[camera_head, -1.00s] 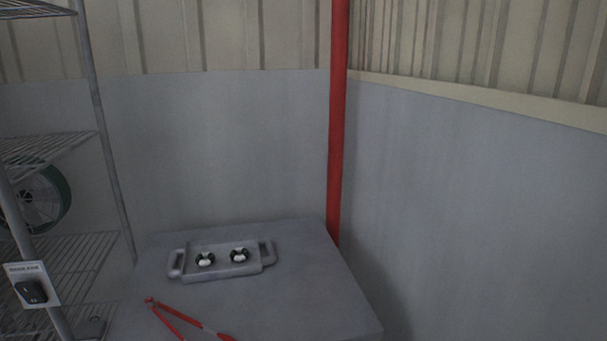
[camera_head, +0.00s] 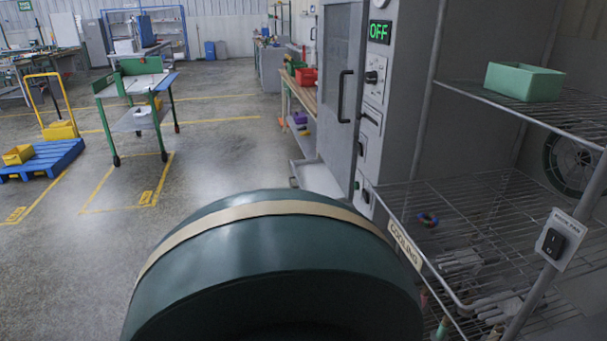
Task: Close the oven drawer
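The grey oven (camera_head: 403,90) stands right of centre, its front facing left and seen at a steep angle. A lit green "OFF" display (camera_head: 380,32) is at the top of its control panel. The oven door (camera_head: 338,75) has a black upright handle (camera_head: 345,96); I cannot tell whether it is fully shut. Low at its front, a pale tray-like part (camera_head: 318,178) sticks out to the left, and it looks like the drawer pulled out. Its lower part is hidden by a large dark green drum shape. Neither of my grippers is in view.
The dark green drum shape (camera_head: 270,265) with a tan band fills the near foreground. A wire rack (camera_head: 470,215) labelled "COOLING" stands at right, with a green bin (camera_head: 523,82) on top. The floor (camera_head: 225,130) left of the oven is open, up to a green-legged cart (camera_head: 135,95).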

